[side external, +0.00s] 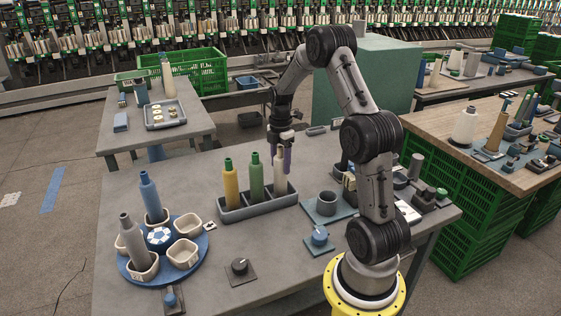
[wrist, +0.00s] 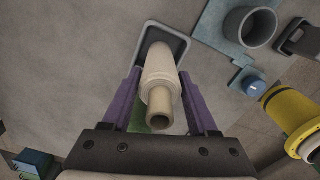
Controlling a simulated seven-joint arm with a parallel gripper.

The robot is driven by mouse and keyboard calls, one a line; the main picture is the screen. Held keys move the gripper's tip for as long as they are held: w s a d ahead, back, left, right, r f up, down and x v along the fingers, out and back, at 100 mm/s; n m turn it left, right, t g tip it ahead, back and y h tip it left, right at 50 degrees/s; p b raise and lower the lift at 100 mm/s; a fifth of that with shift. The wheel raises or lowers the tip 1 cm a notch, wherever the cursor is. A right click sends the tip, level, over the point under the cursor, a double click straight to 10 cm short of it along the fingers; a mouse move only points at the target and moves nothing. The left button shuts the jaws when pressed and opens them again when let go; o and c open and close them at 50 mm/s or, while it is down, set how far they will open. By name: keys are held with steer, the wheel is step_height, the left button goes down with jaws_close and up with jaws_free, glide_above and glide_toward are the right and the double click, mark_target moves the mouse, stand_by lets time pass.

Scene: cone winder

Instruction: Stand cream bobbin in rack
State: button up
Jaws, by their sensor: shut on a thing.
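The cream bobbin (side external: 279,178) stands roughly upright at the right-hand end of the grey rack (side external: 238,214). My gripper (side external: 281,158) comes from above and is shut on the bobbin, with a purple finger on either side. In the wrist view, the cream bobbin (wrist: 160,70) lies between the fingers of my gripper (wrist: 160,76), its narrow neck nearest the camera. Its far end is at the rack's end compartment (wrist: 181,44). Whether its base touches the compartment floor is hidden. A yellow bobbin (side external: 230,187) and a green bobbin (side external: 256,180) stand in the other compartments.
A blue round stand (side external: 195,276) at the front left carries pale cups, a blue bobbin (side external: 150,198) and a grey bobbin (side external: 134,243). A grey cup (side external: 327,203) on a plate is right of the rack. A black knob (side external: 239,266) is in front.

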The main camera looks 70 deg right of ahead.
steer(key=o, duration=1.3)
steer(key=shift+o, duration=0.2)
steer(key=shift+r, duration=0.15)
step_height(320, 180, up, 14)
steer(key=shift+f, duration=0.2)
